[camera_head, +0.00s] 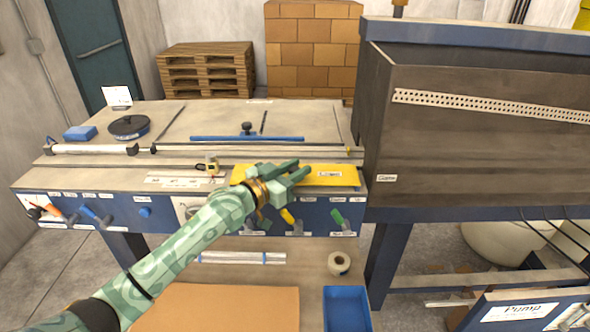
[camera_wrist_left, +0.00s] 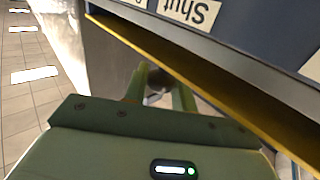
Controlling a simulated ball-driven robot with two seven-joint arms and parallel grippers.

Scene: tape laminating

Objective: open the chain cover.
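The chain cover appears to be the yellow panel (camera_head: 335,180) lying flat along the front right of the bench top, with a small white label I cannot read. My left gripper (camera_head: 301,172) is in front of and over the panel, hiding part of it. In the left wrist view, the two green fingers (camera_wrist_left: 161,90) are apart, with a gap between them and nothing clearly held. A yellow edge (camera_wrist_left: 200,85), likely the panel's, runs diagonally just beyond the fingers; I cannot tell whether they touch. My right gripper is not in view.
The blue bench front (camera_head: 320,214) carries levers with yellow (camera_head: 289,216) and green (camera_head: 338,217) handles below the panel. A yellow tape measure (camera_head: 212,166) lies to its left. A tall dark cabinet (camera_head: 470,140) stands close on the right.

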